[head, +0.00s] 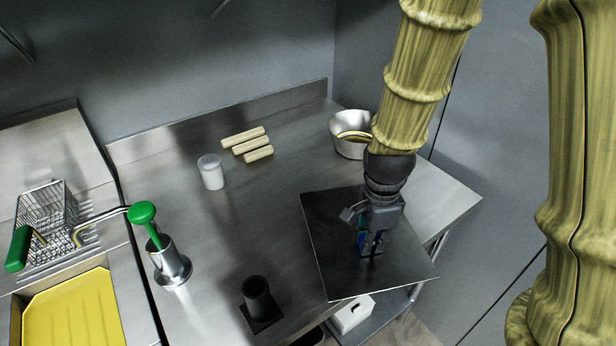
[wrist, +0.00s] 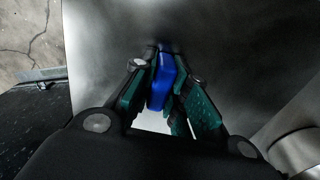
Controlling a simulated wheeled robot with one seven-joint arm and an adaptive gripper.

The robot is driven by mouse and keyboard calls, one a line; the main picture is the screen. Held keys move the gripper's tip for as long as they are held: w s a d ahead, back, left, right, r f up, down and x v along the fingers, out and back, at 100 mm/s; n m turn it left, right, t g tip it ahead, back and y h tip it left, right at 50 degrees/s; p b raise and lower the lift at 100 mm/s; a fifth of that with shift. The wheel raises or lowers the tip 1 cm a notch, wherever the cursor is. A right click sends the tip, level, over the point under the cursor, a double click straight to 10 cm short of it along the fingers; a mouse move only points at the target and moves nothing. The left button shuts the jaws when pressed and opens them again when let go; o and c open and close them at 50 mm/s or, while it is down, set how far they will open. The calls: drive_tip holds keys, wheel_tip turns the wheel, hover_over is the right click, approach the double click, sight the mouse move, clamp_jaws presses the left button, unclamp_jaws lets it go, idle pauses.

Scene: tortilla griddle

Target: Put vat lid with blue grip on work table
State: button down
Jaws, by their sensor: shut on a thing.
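The vat lid (head: 330,228) is a dark, flat, square metal sheet in the head view, over the front right part of the work table (head: 270,200). Its front corner reaches past the table's edge. Its blue grip (wrist: 160,80) is between the fingers in the wrist view. My gripper (head: 371,244) points down at the lid and is shut on the blue grip. The lid's plate (wrist: 230,50) fills much of the wrist view. I cannot tell whether the lid touches the table, as its underside is hidden.
A metal bowl (head: 349,134) is behind my gripper. A black holder (head: 258,300) and a metal cup with a green-handled tool (head: 170,262) stand in front. A fryer basket (head: 45,225) is left.

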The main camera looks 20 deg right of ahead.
sight(322, 202)
drive_tip(key=w+a+p, duration=0.1)
drive_tip(key=w+a, duration=0.1)
drive_tip(key=w, duration=0.3)
drive_tip(key=w+a+p, duration=0.1)
drive_tip(key=w+a, duration=0.1)
drive_tip(key=w, duration=0.4)
drive_tip(key=w+a+p, duration=0.1)
drive_tip(key=w+a, duration=0.1)
drive_tip(key=w, duration=0.3)
drive_tip(key=shift+w+p, duration=0.2)
drive_tip(key=shift+p, duration=0.2)
drive_tip(key=shift+f+p, duration=0.65)
drive_tip(key=shift+f, duration=1.1)
drive_tip(key=c, duration=1.4)
unclamp_jaws()
drive_tip(key=shift+w+r, duration=0.1)
drive_tip(key=shift+r, duration=0.05)
drive_tip(key=shift+r+b, duration=1.4)
drive_tip(key=shift+r, duration=4.5)
